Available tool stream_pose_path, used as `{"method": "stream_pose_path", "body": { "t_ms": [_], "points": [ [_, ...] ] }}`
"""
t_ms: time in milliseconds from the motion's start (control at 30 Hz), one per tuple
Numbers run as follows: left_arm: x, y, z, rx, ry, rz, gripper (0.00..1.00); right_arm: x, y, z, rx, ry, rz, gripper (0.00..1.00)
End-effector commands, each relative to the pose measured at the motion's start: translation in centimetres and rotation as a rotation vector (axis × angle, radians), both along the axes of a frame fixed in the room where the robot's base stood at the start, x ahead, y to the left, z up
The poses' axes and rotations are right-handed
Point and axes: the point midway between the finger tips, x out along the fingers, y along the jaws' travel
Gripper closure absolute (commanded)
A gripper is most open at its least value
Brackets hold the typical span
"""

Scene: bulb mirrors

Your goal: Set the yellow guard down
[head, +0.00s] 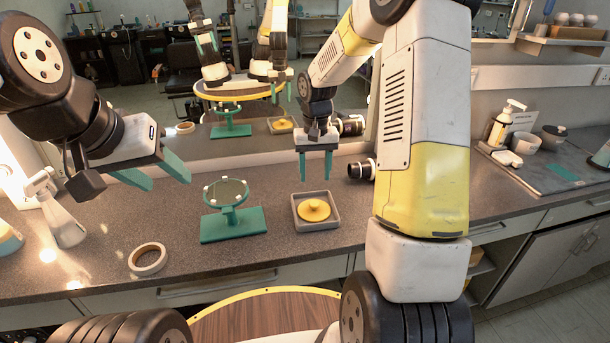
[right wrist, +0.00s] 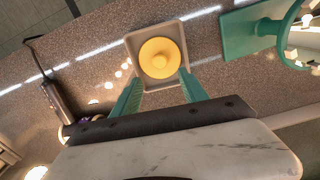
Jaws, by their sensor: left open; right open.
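The yellow guard (head: 314,210) is a round disc with a small knob. It lies in a grey square tray (head: 334,222) on the counter; the right wrist view also shows the guard (right wrist: 160,58) inside the tray (right wrist: 134,42). My right gripper (head: 314,176) is open and empty, pointing down above the tray, its green fingers apart from the guard. In the right wrist view its fingertips (right wrist: 158,84) reach toward the tray's near side. My left gripper (head: 170,177) is open and empty, in the air left of the green stand.
A green stand (head: 233,226) with a round clipped ring stands left of the tray. A tape roll (head: 148,259) and a spray bottle (head: 58,215) are further left. A black cylindrical device (head: 361,169) lies right of the tray. A wall mirror (head: 245,150) is behind the counter.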

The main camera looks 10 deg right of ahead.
Motion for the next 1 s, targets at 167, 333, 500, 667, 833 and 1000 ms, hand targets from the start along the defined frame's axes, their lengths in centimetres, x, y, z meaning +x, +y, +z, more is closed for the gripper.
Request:
{"method": "stream_pose_path", "body": {
  "t_ms": [167, 333, 500, 667, 833, 1000],
  "points": [
    [0.0, 0.0, 0.0, 0.0, 0.0, 0.0, 0.48, -0.1, 0.0, 1.9, 0.0, -0.001, 0.001, 0.49],
    [0.0, 0.0, 0.0, 0.0, 0.0, 0.0, 0.48, -1.5, 0.0, 5.1, 0.0, -0.044, 0.01, 0.49],
    [0.0, 0.0, 0.0, 0.0, 0.0, 0.0, 0.48, -5.9, 0.3, 11.2, 0.013, -0.154, 0.032, 0.49],
    [0.0, 0.0, 0.0, 0.0, 0.0, 0.0, 0.48, -11.4, 0.7, 15.8, 0.042, -0.27, 0.054, 0.49],
    [0.0, 0.0, 0.0, 0.0, 0.0, 0.0, 0.48, -17.4, 1.2, 18.6, 0.088, -0.395, 0.077, 0.49],
    [0.0, 0.0, 0.0, 0.0, 0.0, 0.0, 0.48, -21.9, 1.8, 19.5, 0.136, -0.496, 0.096, 0.49]
  ]
}}
